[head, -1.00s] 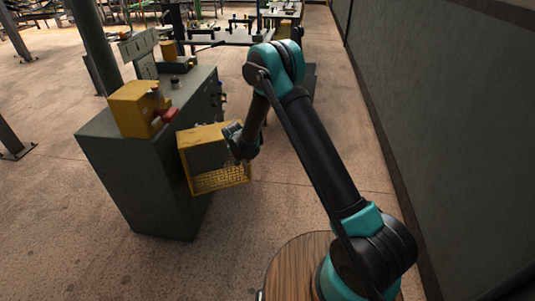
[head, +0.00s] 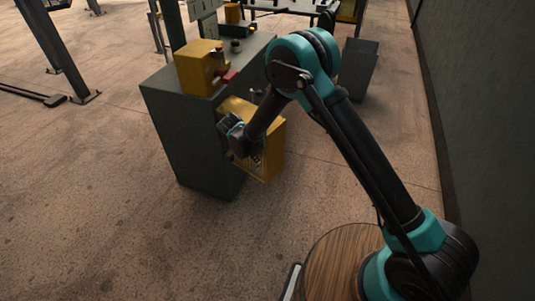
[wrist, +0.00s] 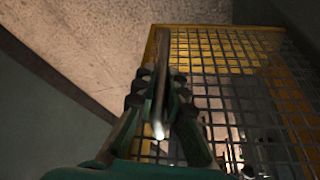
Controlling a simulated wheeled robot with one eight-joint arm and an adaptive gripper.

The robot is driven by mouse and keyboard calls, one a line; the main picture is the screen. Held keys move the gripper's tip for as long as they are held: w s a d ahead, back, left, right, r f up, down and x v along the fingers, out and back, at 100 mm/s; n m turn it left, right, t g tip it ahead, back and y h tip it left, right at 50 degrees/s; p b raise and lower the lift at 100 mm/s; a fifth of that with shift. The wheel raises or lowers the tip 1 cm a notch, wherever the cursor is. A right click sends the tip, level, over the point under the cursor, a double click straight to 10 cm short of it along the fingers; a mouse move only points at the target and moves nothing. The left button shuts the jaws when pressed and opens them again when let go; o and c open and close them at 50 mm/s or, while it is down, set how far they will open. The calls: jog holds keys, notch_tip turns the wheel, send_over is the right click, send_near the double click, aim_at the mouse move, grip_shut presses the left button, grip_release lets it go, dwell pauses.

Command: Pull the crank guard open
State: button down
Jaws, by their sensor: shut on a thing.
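The crank guard (head: 275,150) is a yellow frame with wire mesh. In the head view it stands out at an angle from the right side of the green cabinet (head: 190,135). My gripper (head: 236,138) is at the near left part of the guard and hides some of it. In the wrist view the guard's mesh (wrist: 235,85) fills the middle and right. There my gripper (wrist: 162,45) is shut on the guard's left frame edge, and its fingers cover the contact. The crank cannot be made out clearly.
A yellow box with a red part (head: 200,68) sits on top of the cabinet. A dark bin-like block (head: 358,70) stands behind my arm. A green wall (head: 480,90) runs along the right. The floor left of and before the cabinet is clear.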

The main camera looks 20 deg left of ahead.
jog(key=shift+s+a, duration=0.95)
jog(key=shift+s, duration=0.1)
jog(key=c, duration=1.6)
grip_release()
jog(key=shift+o, duration=0.2)
jog(key=shift+r, duration=0.1)
jog(key=v, duration=1.1)
jog(key=shift+r, duration=0.4)
jog(key=shift+s+a, duration=0.1)
jog(key=shift+s, duration=0.05)
